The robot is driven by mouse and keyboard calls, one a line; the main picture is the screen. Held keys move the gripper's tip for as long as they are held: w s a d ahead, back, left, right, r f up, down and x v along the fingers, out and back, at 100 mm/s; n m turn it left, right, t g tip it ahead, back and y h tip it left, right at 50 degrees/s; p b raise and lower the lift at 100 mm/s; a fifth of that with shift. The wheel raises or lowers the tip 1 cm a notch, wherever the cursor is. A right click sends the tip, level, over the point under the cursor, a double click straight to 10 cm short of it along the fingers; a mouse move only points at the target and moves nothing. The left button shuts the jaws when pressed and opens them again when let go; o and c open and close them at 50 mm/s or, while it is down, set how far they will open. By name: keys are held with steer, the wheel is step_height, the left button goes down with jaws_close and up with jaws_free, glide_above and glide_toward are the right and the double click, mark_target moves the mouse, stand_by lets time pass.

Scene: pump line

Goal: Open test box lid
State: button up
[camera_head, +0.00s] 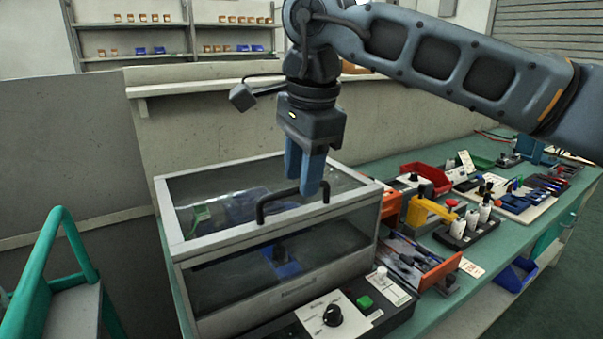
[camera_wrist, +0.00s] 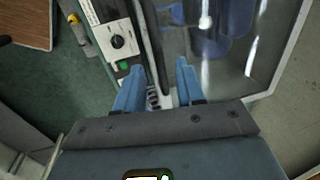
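The test box (camera_head: 300,290) stands on the bench, with clear panels and a pale frame. Its lid (camera_head: 215,239) is shut, and blue parts show dimly inside. A black bar handle (camera_head: 277,198) is on the lid's front edge. My gripper (camera_head: 303,185) points down over this handle, its blue fingertips about level with the bar. In the wrist view my gripper (camera_wrist: 158,80) is open, and the black handle (camera_wrist: 155,50) runs through the gap between the fingers. Whether either finger touches it I cannot tell.
A control panel with a black knob (camera_head: 332,315) and green button (camera_head: 365,302) lies before the box. To the right are a red bin (camera_head: 428,178), a yellow tool (camera_head: 425,211) and an orange tray (camera_head: 437,270). A green rail (camera_head: 75,240) stands at left.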

steer(key=shift+a+f, duration=0.1)
steer(key=shift+f, duration=0.4)
jaws_close()
stand_by(0.3)
